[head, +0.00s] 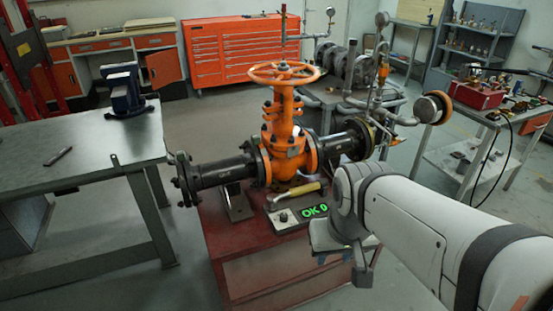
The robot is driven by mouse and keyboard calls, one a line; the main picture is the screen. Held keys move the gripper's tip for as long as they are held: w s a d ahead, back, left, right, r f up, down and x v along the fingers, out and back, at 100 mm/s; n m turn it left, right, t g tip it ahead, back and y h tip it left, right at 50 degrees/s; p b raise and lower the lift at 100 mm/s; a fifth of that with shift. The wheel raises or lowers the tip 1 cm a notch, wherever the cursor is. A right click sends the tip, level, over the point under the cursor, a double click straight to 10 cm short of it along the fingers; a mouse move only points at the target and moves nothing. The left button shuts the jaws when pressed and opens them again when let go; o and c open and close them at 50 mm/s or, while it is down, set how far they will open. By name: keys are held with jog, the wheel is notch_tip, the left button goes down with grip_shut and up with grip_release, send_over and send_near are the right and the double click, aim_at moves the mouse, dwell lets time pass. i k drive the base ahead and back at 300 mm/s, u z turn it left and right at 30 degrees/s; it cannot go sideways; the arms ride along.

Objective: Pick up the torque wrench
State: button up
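A tool with a yellowish grip (304,189) lies on or just behind a small grey box (284,218) with a dark knob and a green "OK 0" readout. It may be the torque wrench, but its shape is too small to be sure. Box and tool are on the red bench (245,262), in front of the orange gate valve (285,140). My arm comes in from the right and bends down near the bench's right side.
Black flanged pipes (226,171) run from both sides of the valve, with the handwheel (283,73) above. A steel table (90,135) at left holds a blue vise (123,88) and a small dark rod (58,156). A cart with a red case (478,94) stands right.

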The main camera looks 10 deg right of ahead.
aim_at(272, 199)
jog(key=z, duration=0.15)
jog(key=i, duration=0.95)
jog(key=u, duration=0.1)
